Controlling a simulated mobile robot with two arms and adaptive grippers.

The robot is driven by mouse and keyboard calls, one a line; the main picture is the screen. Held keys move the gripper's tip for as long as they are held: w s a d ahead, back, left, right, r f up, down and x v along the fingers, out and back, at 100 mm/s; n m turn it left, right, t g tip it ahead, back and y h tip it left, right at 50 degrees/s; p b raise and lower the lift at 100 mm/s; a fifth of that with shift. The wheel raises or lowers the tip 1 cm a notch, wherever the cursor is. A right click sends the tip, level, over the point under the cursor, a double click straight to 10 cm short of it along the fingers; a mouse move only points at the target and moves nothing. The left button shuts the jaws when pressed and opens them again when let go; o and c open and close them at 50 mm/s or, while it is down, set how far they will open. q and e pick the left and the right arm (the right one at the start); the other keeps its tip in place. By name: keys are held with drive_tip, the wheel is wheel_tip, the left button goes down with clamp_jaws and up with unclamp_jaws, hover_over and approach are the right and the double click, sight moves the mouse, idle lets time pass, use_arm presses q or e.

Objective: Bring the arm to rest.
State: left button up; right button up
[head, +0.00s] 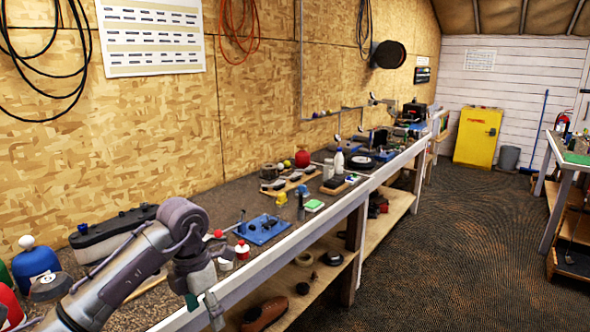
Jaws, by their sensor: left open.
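My left arm reaches in from the lower left, bent at a dark elbow-like joint. My left gripper (203,304) points down at the front edge of the workbench (285,252). Its fingers are apart and I see nothing between them. I cannot tell whether it touches the bench edge. My right gripper is not in view.
Red and blue containers (36,264) crowd the left. A lower shelf (325,272) holds a brown shoe-like item (264,314). The carpeted floor (450,255) is clear.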

use_arm(q)
drive_tip(key=d+f+n+t+h, duration=0.2)
drive_tip(key=d+f+n+h, duration=0.7)
drive_tip(key=d+f+h, duration=0.6)
drive_tip(key=s+a+f+n+t+y, duration=0.2)
drive_tip(key=a+f+n+t+y, duration=0.3)
drive_tip(key=f+n, duration=0.7)
drive_tip(key=s+a+f+n+t+y, duration=0.2)
drive_tip(key=a+f+n+t+y, duration=0.25)
drive_tip(key=a+f+n, duration=0.6)
drive_tip(key=s+a+f+n+g+y, duration=0.2)
drive_tip(key=s+f+n+g+y, duration=0.15)
drive_tip(key=s+f, duration=1.1)
drive_tip(key=s+a+f+n+g+y, duration=0.1)
drive_tip(key=s+f+n+g, duration=0.2)
drive_tip(key=s, duration=1)
drive_tip(key=s+a+f+n+g+y, duration=0.1)
drive_tip(key=s+f, duration=0.6)
drive_tip(key=s, duration=0.7)
drive_tip(key=shift+a+f+n+g+y, duration=0.15)
drive_tip(key=shift+a+n+g+y, duration=0.15)
drive_tip(key=shift+a+n+g, duration=0.55)
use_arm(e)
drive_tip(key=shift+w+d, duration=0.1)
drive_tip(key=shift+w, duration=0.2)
